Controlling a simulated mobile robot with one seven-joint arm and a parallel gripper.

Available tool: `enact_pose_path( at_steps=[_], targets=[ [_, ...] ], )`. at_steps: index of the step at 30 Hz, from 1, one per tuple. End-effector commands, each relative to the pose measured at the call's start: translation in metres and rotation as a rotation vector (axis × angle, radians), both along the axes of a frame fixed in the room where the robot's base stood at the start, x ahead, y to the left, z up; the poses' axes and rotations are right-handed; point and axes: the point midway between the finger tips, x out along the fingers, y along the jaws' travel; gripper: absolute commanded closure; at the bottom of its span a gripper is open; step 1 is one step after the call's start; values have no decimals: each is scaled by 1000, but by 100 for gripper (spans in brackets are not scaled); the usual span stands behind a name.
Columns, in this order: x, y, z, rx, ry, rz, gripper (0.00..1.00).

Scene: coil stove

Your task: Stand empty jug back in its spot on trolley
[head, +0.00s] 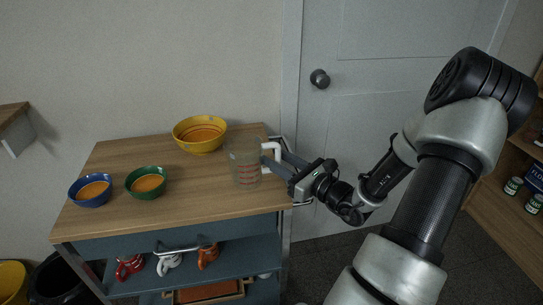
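A clear measuring jug (244,168) with red markings and a white handle (276,149) is upright at the right side of the wooden trolley top (200,200). It looks empty. Its base is at or very near the surface; I cannot tell whether it touches. My gripper (274,161) reaches in from the right, with its fingers at the handle. Whether they are closed on the handle or only around it is not clear.
A yellow bowl (200,135) stands behind the jug; green (147,183) and blue (90,190) bowls stand left. All hold orange contents. Mugs (168,261) sit on the shelf below. A door (390,80) is behind my arm. The front middle of the trolley top is clear.

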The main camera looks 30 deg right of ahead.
Motion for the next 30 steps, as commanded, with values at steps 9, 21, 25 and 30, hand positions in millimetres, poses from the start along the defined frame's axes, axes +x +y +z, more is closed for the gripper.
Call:
enact_pose_path(
  at_steps=[9,21,25,30],
  targets=[
    [-65,-22,1,0,2,-4,68],
    [-98,-32,-1,0,0,0,68],
    [-98,-32,-1,0,0,0,68],
    [-98,-32,-1,0,0,0,68]
  ],
)
